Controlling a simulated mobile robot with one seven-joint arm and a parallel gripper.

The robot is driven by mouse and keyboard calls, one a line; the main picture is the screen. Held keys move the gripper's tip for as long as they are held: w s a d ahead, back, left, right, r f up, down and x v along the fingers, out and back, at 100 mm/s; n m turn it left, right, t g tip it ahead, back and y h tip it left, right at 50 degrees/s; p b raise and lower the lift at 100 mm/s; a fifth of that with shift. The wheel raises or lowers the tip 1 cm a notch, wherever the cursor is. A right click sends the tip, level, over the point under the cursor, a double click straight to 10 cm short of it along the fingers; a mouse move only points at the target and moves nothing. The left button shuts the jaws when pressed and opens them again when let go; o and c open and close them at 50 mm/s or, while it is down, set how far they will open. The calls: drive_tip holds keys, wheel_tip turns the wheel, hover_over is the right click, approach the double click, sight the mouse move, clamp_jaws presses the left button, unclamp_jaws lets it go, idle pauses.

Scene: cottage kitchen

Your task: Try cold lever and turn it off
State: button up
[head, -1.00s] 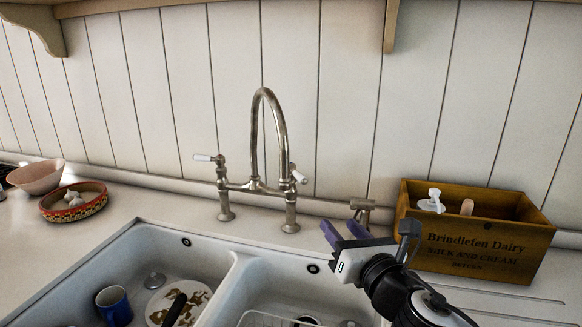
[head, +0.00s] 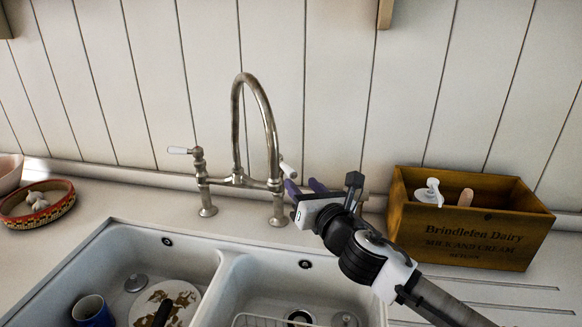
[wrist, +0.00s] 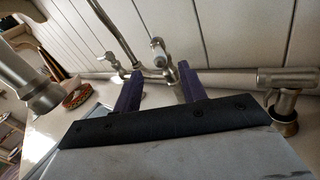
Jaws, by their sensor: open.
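The metal bridge tap (head: 240,181) stands behind the double sink, with its tall curved spout. Its left lever (head: 180,150) has a white handle pointing left. Its right lever (head: 288,170) has a white handle pointing toward the front right; no hot or cold mark is readable. My gripper (head: 302,186) is open, with purple fingers just right of the right lever and close to it. In the wrist view, the right lever (wrist: 158,50) shows beyond the gap between the open fingers (wrist: 160,73). I cannot tell whether they touch. No water stream is visible.
A wooden crate (head: 465,240) with a pump bottle stands at right. The white sink (head: 225,265) holds a blue mug (head: 92,311) and a dirty plate (head: 150,298). A patterned bowl (head: 38,203) is at left. In the wrist view, a metal fitting (wrist: 284,105) stands right of the fingers.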

sight(293, 176)
drive_tip(key=p+x, duration=0.2)
drive_tip(key=x, duration=0.5)
drive_tip(key=shift+s, duration=0.1)
clamp_jaws()
